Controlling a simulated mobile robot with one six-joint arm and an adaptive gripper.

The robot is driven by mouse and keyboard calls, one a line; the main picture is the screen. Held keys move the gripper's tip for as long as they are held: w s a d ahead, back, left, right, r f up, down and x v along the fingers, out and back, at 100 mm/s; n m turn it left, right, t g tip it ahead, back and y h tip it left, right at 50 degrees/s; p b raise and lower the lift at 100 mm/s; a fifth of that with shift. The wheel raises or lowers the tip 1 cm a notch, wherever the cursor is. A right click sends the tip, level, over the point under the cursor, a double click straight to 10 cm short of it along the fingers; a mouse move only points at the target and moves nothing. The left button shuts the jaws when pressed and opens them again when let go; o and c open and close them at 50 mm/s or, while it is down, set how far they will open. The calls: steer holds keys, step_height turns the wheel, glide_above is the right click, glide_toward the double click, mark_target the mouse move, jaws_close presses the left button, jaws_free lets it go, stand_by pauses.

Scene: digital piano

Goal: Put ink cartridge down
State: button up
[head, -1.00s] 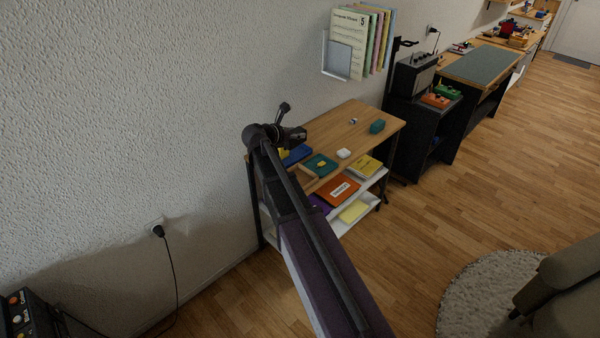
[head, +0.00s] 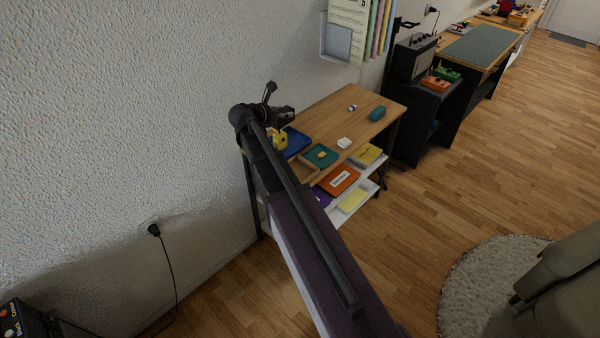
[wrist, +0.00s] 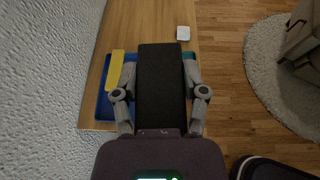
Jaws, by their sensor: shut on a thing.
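The ink cartridge looks to be the long black block (wrist: 160,85) in the wrist view. It lies between the two grey fingers of my gripper (wrist: 160,92), which is shut on it. The block hides part of what lies below. In the head view my gripper (head: 278,112) is dark and small, over the near left end of the wooden table (head: 330,112). There I cannot tell the cartridge from the gripper. A blue tray (head: 298,146) with a yellow thing (head: 281,140) at its left lies just below; the tray also shows in the wrist view (wrist: 104,105).
A teal tray (head: 313,160), a white block (head: 344,143), a teal case (head: 377,113) and a small blue-and-white thing (head: 352,107) lie on the table. The textured wall (head: 130,100) runs close along the left. Bare wood is free in the table's middle.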

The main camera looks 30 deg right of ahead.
steer(key=shift+d, duration=0.15)
steer(key=shift+s+d+f+b, duration=0.25)
steer(key=shift+f+b, duration=0.15)
steer(key=s+d+f+b, duration=0.5)
steer(key=s+f+b, duration=0.1)
steer(key=f+b, duration=0.3)
steer(key=s+d+f+b, duration=0.6)
steer(key=s+f+b, duration=0.1)
steer(key=f+b, duration=0.2)
steer(key=shift+g, duration=0.3)
steer(key=shift+w+f, duration=0.1)
steer(key=w+a, duration=0.2)
steer(key=w, duration=0.2)
steer(key=w+a+f+b, duration=0.1)
steer(key=w+a, duration=0.2)
steer(key=w, duration=0.2)
steer(key=w+a, duration=0.2)
steer(key=w, duration=0.3)
steer(key=shift+a+f+b, duration=0.25)
steer(key=shift+a+b, duration=0.1)
steer(key=shift+f+b, duration=1.8)
